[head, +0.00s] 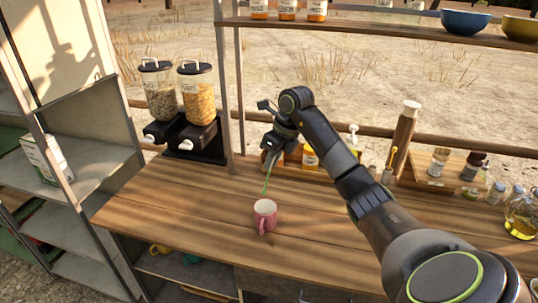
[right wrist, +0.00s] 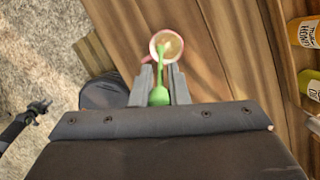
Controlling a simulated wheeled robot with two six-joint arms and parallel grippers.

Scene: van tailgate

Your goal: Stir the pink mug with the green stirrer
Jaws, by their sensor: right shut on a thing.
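The pink mug (head: 265,215) stands upright on the wooden counter, its handle towards the front. It also shows in the right wrist view (right wrist: 153,46), with a pale inside. My right gripper (head: 272,152) is shut on the green stirrer (head: 268,178) above and behind the mug. The stirrer hangs down, slightly tilted, and its lower end is close to the mug's rim. In the right wrist view, the stirrer (right wrist: 160,92) runs from between the jaws to over the mug's opening. A small dark gripper-like part, probably my left gripper (right wrist: 42,106), shows at the left there; its jaws are too small to read.
Two cereal dispensers (head: 182,105) stand at the back left of the counter. Bottles and a wooden rack (head: 438,170) line the back right. A shelf (head: 390,30) with bowls and jars hangs above. The counter (head: 200,205) around the mug is clear.

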